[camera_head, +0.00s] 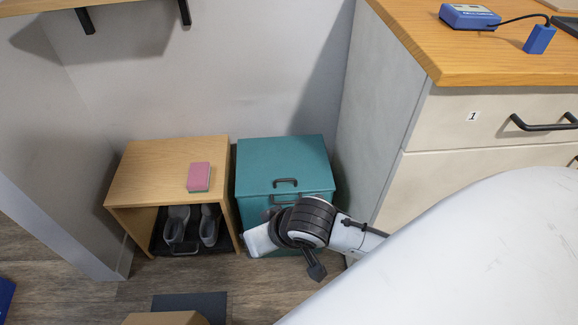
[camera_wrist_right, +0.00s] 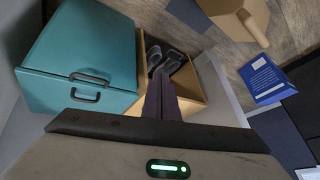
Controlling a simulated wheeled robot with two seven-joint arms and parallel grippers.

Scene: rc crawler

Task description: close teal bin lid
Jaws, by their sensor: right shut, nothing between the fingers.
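The teal bin (camera_head: 267,165) stands on the floor against the wall, with its lid lying flat on top and no gap that I can make out. A dark handle (camera_head: 285,182) is on the lid near its front edge, and a second one is on the front face below. The bin (camera_wrist_right: 80,50) and both handles also show in the wrist view. My right arm reaches in front of the bin and hides part of its front. My right gripper (camera_wrist_right: 161,98) is shut and empty, its fingers near the bin's side. My left gripper is out of view.
A wooden shelf (camera_head: 150,170) with grey shoes (camera_head: 176,223) inside and a pink block (camera_head: 199,176) on top stands left of the bin. A drawer cabinet (camera_head: 480,140) is on the right. A dark mat (camera_head: 190,304) and a blue box (camera_wrist_right: 265,80) are on the floor.

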